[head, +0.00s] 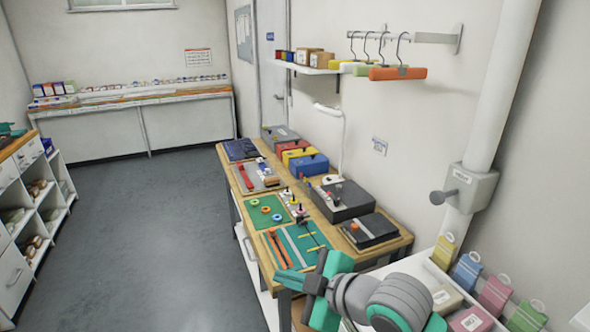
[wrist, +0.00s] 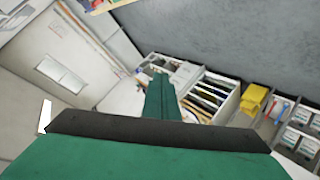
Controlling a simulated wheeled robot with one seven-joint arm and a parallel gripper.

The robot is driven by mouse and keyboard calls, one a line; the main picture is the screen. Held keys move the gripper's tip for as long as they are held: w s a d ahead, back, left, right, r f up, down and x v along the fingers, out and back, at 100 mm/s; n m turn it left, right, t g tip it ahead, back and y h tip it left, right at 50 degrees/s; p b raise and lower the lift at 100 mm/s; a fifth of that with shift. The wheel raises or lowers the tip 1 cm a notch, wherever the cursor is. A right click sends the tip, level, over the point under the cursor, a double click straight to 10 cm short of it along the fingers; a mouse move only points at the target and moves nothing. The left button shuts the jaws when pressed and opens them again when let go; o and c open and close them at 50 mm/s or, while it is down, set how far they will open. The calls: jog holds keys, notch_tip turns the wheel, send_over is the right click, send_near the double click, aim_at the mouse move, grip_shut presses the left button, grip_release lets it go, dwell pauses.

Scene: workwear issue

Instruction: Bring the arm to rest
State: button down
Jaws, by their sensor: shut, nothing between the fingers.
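My gripper (head: 290,279) is at the bottom middle of the head view, in front of the near end of the wooden workbench (head: 404,243). Its teal fingers point left and are together, with nothing held. In the wrist view the closed teal fingers of my gripper (wrist: 160,97) stand up past a dark bar, and they look empty. My grey and teal arm reaches in from the bottom right of the head view. Whether the gripper touches the bench edge cannot be told.
The bench holds a green mat (head: 284,246), a dark grey box (head: 342,202) and other items. A white tray (head: 397,270) with coloured tags is at the bottom right. Hangers (head: 398,73) hang from a wall rail. Open grey floor (head: 170,200) lies left of the bench.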

jog(key=w+a+r+m+t+y, duration=0.35)
jog(key=a+r+t, duration=0.25)
jog(key=r, duration=0.2)
jog(key=s+d+f+m+t+h, duration=0.2)
jog(key=s+f+m+h, duration=0.4)
jog(key=f+m, duration=0.45)
jog(key=s+d+f+m+t+h, duration=0.25)
jog(key=s+f+m+h, duration=0.45)
jog(key=f, duration=0.6)
jog(key=s+d+f+n+g, duration=0.1)
jog(key=s+f, duration=0.4)
jog(key=s, duration=0.7)
jog(key=s+d+f+n+g, duration=0.2)
jog(key=s+f, duration=0.4)
jog(key=s, duration=0.7)
jog(key=shift+d+n+g, duration=0.15)
jog(key=shift+n+g, duration=0.2)
jog(key=shift+n, duration=0.05)
